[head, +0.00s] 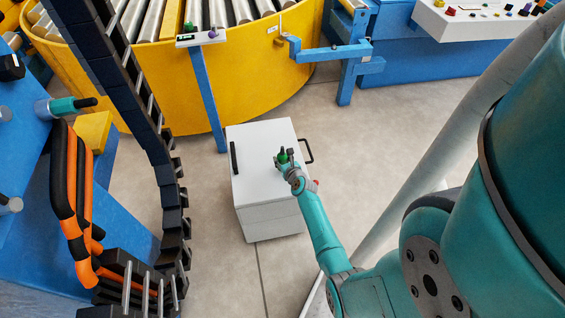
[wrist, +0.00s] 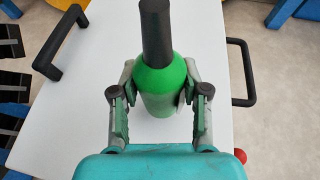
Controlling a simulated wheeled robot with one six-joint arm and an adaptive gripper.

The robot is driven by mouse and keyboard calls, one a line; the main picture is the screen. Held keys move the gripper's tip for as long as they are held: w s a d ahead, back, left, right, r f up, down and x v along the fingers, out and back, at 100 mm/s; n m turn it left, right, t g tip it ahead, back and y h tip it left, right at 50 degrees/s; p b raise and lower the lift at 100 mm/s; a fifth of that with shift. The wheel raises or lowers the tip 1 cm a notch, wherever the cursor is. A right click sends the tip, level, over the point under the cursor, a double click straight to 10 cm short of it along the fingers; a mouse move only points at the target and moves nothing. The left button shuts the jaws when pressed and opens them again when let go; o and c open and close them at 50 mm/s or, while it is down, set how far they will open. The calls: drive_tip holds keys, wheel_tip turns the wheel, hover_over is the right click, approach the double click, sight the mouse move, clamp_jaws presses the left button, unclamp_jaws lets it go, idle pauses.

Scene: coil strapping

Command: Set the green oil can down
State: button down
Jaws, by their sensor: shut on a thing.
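The green oil can (wrist: 162,88) has a bright green body and a black spout. In the wrist view my gripper (wrist: 158,85) has a finger on each side of the can and is shut on it. The can looks upright, over the top of a white cabinet (wrist: 105,80); I cannot tell whether its base touches that top. In the head view the can (head: 283,157) is small, at the end of my gripper (head: 287,164), over the right part of the white cabinet top (head: 258,140). The can's lower part is partly hidden by my gripper.
The cabinet has a black handle (head: 234,158) on the left and another (head: 307,150) on the right. The cabinet top left of the can is bare. A yellow curved conveyor (head: 170,85) stands behind, a black cable chain (head: 140,95) at left. Grey floor surrounds the cabinet.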

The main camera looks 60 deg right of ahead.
drive_tip(key=shift+f, duration=1.05)
drive_tip(key=shift+f, duration=0.1)
drive_tip(key=c, duration=0.6)
unclamp_jaws()
